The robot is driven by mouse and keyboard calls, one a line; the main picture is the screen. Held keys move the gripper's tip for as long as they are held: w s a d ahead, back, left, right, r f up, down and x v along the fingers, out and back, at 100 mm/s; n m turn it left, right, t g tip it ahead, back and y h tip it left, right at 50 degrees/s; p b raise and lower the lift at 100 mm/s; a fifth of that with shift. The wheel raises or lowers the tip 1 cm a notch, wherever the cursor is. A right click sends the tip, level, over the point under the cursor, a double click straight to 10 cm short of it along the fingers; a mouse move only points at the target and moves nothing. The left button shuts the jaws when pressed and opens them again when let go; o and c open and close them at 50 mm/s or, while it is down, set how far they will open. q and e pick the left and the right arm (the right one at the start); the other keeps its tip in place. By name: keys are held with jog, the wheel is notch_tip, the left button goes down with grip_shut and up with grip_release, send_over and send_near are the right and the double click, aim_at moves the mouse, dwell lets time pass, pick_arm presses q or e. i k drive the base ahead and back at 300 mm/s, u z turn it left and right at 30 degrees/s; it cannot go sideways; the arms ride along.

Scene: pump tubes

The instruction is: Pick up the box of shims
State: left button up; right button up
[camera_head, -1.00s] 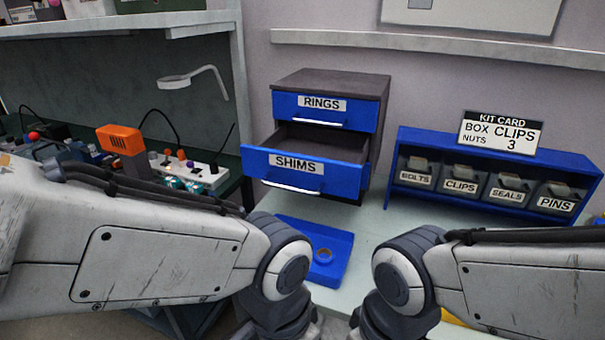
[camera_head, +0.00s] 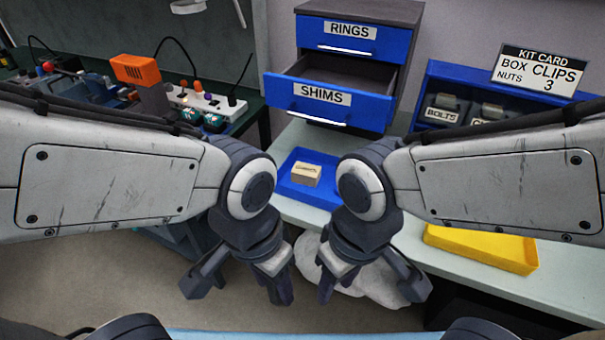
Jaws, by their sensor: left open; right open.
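A small tan box (camera_head: 306,174) with a pale top and faint markings sits in a blue tray (camera_head: 287,185) on the bench; I cannot read its marking. The drawer labelled SHIMS (camera_head: 325,100) is pulled open; its floor is mostly hidden behind its front, and I see no box in the visible part. My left gripper (camera_head: 237,292) is open and empty, below and left of the tray, in front of the bench. My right gripper (camera_head: 370,291) is open and empty, below and right of the tray. My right arm hides the tray's right part.
The RINGS drawer (camera_head: 355,39) above is shut. A blue rack (camera_head: 434,77) with labelled bins and a kit card (camera_head: 540,70) stands at the right. A yellow tray (camera_head: 485,248) lies on the bench's right front. Tools and an orange device (camera_head: 139,68) crowd the left bench.

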aim_at(305, 174)
jog(key=u, duration=0.85)
jog(key=k, duration=1.15)
jog(key=u, duration=1.2)
jog(key=i, duration=1.4)
jog(key=z, duration=1.45)
jog(key=i, duration=0.8)
jog(key=z, duration=0.85)
